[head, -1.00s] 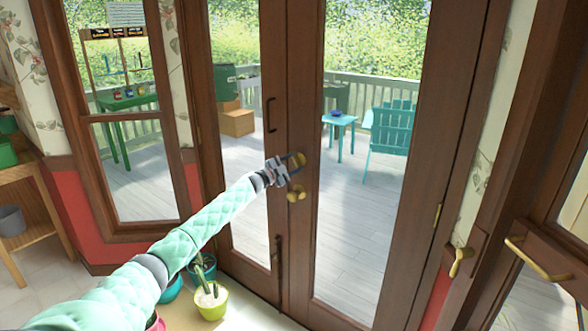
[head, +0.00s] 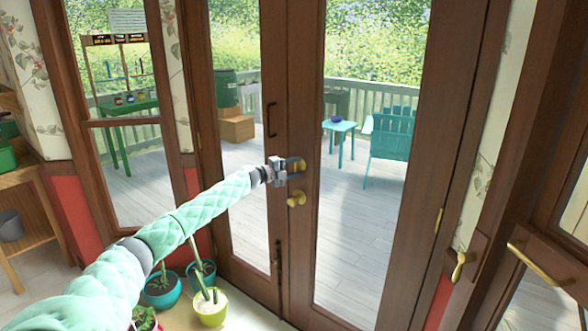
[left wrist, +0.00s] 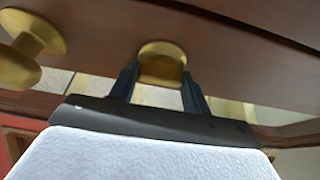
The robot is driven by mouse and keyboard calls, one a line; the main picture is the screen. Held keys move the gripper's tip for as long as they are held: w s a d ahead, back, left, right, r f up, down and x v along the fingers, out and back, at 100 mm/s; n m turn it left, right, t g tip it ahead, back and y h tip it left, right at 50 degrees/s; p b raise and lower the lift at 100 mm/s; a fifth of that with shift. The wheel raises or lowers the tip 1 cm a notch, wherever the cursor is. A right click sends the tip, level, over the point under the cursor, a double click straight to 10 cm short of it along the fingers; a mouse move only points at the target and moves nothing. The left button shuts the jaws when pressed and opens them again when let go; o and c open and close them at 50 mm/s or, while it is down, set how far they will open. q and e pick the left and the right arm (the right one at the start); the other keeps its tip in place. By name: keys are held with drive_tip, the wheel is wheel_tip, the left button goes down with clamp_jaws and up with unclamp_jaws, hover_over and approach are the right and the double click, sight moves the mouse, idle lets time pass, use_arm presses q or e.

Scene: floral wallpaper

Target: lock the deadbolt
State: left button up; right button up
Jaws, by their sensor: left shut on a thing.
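The brass deadbolt (head: 300,163) sits on the brown wooden door, above a round brass knob (head: 296,199). My left gripper (head: 288,165) is at the deadbolt, with its arm reaching in from the left. In the left wrist view, the gripper's two dark fingers (left wrist: 160,85) stand on either side of the deadbolt's brass piece (left wrist: 162,62) and are shut on it. The knob (left wrist: 35,45) shows at the upper left of that view, apart from the fingers. The fingers partly hide the deadbolt in the head view. My right gripper is not in view.
The glazed double door (head: 385,200) is closed, with a deck and a teal chair (head: 390,135) beyond the glass. Potted plants (head: 208,308) stand below my left arm. Another door with a brass handle (head: 540,262) is at the right.

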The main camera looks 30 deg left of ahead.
use_arm(q)
drive_tip(key=shift+f, duration=0.1)
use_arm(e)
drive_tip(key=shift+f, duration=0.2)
use_arm(q)
drive_tip(key=o, duration=1)
drive_tip(key=shift+d, duration=0.1)
drive_tip(key=shift+c, duration=0.2)
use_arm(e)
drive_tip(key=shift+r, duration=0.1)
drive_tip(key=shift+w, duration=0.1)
use_arm(q)
drive_tip(key=b+v, duration=0.2)
drive_tip(key=v, duration=0.5)
drive_tip(key=shift+s+a, duration=0.2)
drive_tip(key=shift+s, duration=0.15)
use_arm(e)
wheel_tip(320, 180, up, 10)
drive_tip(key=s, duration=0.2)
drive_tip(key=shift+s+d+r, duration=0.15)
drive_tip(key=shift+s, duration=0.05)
